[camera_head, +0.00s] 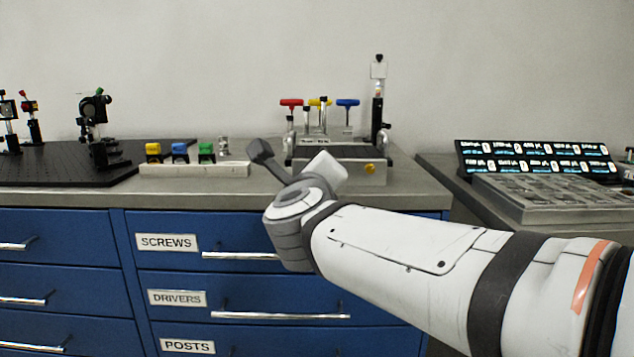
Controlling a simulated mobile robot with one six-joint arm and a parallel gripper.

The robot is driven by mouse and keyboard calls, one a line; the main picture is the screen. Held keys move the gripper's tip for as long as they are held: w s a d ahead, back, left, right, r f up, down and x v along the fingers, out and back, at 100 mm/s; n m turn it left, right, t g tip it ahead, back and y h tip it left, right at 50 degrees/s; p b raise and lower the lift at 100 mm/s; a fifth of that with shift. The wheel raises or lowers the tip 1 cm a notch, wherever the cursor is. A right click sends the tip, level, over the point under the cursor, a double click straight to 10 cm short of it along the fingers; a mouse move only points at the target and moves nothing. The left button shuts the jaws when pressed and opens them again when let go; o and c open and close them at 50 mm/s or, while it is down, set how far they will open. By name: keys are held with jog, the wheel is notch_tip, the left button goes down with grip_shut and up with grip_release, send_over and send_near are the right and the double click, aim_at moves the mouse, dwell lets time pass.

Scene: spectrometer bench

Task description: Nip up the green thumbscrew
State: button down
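A small green knob (99,92), which looks like the green thumbscrew, sits on top of a black optic mount (95,110). The mount stands on a post at the right part of the black breadboard (60,170). My arm reaches in from the right, and the dark end that looks like my gripper (260,150) is raised over the bench, well to the right of the mount and apart from it. The fingers are too small and edge-on to show whether they are open or shut. Nothing held is visible.
A pale rack (195,170) with yellow, blue and green blocks lies between mount and gripper. A tool stand (340,152) with red, yellow and blue T-handles is behind my wrist. Another mount with a red knob (28,105) is far left. Blue drawers (60,235) are below.

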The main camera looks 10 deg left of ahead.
dwell(0.4)
jog(key=c, duration=1.4)
grip_release()
jog(key=p+v, duration=0.2)
jog(key=v, duration=0.6)
jog(key=shift+a, duration=0.1)
jog(key=shift+w, duration=0.1)
